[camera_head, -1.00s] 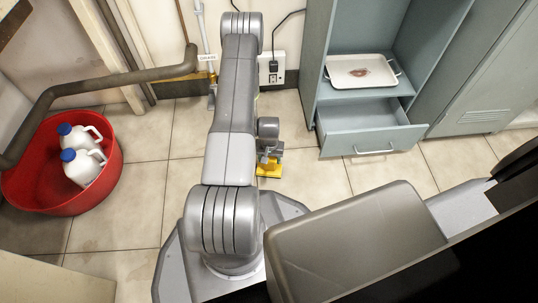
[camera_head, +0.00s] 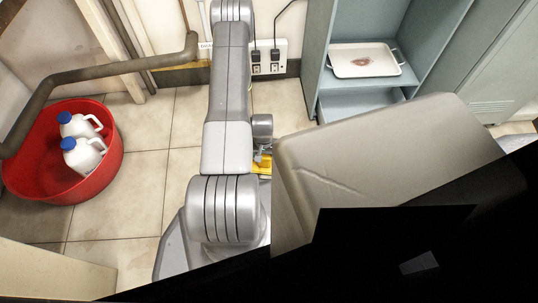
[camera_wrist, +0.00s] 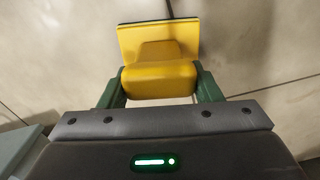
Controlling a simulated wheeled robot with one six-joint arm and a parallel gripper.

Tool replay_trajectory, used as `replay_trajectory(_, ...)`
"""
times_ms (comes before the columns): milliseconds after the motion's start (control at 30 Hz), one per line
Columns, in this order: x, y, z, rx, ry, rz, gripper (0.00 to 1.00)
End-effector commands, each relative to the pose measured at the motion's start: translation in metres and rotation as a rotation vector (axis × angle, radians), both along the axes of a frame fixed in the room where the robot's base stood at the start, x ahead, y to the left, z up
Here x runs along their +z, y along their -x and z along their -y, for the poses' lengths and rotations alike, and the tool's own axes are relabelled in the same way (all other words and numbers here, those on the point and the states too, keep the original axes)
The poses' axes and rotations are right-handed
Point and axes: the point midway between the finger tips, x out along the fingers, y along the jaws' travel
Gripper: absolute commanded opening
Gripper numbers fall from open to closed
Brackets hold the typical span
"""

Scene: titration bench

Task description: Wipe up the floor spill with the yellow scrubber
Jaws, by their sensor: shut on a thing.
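The yellow scrubber (camera_wrist: 160,60) is in my gripper (camera_wrist: 160,88) in the wrist view. The green fingers are shut on its rounded handle, and its flat yellow plate with a dark edge faces away over the tiled floor. In the head view only a small part of the scrubber (camera_head: 262,164) shows beside my arm; my arm and a grey body part hide the rest. I cannot tell whether the scrubber touches the floor. I see no floor spill in either current view.
A red tub (camera_head: 104,172) with two white, blue-capped jugs (camera_head: 83,156) stands at left, below a dark pipe (camera_head: 110,70). A blue-grey cabinet (camera_head: 318,50) holds a white tray (camera_head: 350,62) with a reddish stain, above a drawer (camera_head: 345,104). Tiled floor (camera_head: 140,195) between is clear.

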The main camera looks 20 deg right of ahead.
Motion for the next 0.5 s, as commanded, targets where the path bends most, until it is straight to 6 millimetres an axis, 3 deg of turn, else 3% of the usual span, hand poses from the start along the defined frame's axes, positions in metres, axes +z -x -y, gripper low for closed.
replay_trajectory(267, 0.000, -0.010, 0.000, -0.001, 0.001, 0.003, 0.40)
replay_trajectory(500, -0.002, -0.031, 0.005, -0.001, 0.001, 0.005, 0.40)
